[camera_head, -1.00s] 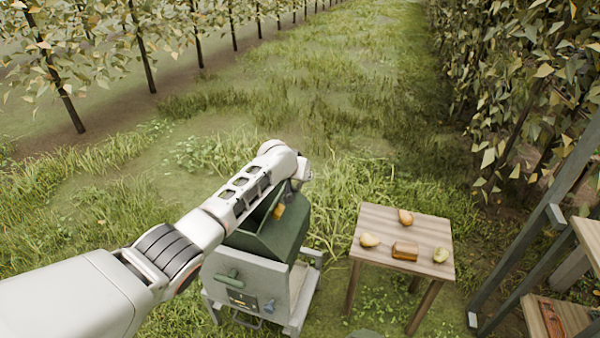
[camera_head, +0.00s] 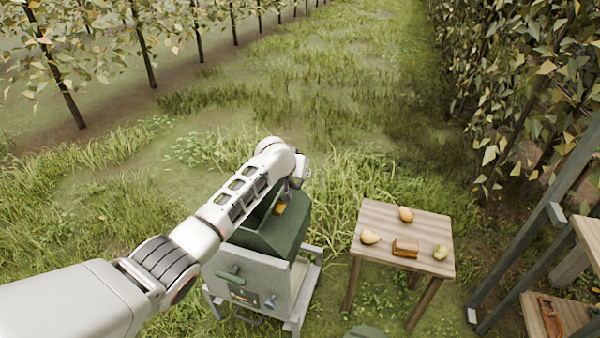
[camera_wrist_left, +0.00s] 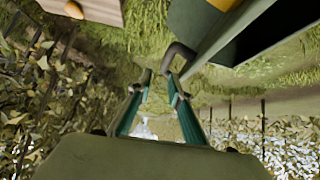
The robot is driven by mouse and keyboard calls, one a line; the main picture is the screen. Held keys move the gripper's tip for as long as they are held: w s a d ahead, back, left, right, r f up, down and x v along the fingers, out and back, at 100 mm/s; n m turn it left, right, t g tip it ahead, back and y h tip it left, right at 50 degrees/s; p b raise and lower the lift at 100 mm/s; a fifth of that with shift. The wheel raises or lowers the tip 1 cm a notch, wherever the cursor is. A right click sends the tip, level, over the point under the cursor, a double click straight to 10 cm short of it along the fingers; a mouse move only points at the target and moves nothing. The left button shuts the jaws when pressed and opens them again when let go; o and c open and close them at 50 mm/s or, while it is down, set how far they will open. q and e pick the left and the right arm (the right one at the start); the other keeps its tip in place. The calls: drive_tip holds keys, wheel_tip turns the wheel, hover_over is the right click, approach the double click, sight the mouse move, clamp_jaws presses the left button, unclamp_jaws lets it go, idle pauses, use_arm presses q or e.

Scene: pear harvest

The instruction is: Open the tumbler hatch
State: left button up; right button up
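The green tumbler (camera_head: 285,238) sits in a grey stand, with a dark opening on its top beside a raised green edge. My left arm reaches over it, and my left gripper is mostly hidden behind the wrist in the head view. In the left wrist view my left gripper (camera_wrist_left: 158,76) has its two fingertips a small gap apart. A dark bent handle (camera_wrist_left: 180,56) on the green hatch panel (camera_wrist_left: 225,38) ends at that gap, close to the right fingertip. I cannot tell whether the fingers grip it. My right gripper is not in view.
A wooden table (camera_head: 385,219) right of the tumbler holds pears (camera_head: 370,237) and a brown block (camera_head: 405,248). A grey frame with shelves (camera_head: 565,310) stands at the far right. Grass beyond is clear.

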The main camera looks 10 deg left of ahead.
use_arm(q)
drive_tip(key=v, duration=1.2)
drive_tip(key=shift+s+f, duration=0.1)
